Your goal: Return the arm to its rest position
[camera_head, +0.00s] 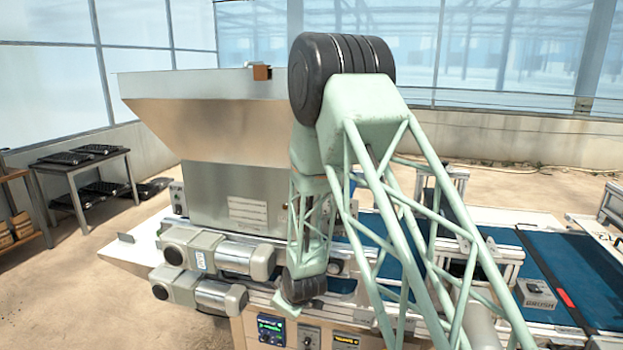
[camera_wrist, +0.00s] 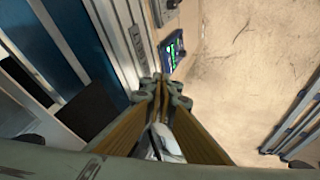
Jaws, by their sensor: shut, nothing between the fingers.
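My gripper (camera_wrist: 161,88) shows in the wrist view, its two tan-padded fingers meeting at the tips. It is shut and empty. Beyond the tips are the seeder's metal side and its small lit control panel (camera_wrist: 173,51). In the head view my pale green lattice arm is folded in front of the seeder, with its elbow high beside the metal hopper (camera_head: 215,115) and the wrist low near the motors. My fingers cannot be made out in the head view.
Grey motors (camera_head: 215,250) jut from the seeder's front, left of my wrist. A blue conveyor belt (camera_head: 590,270) runs off to the right, with a small control box (camera_head: 535,293) beside it. A table with black trays (camera_head: 75,157) stands at the far left. Bare floor lies between.

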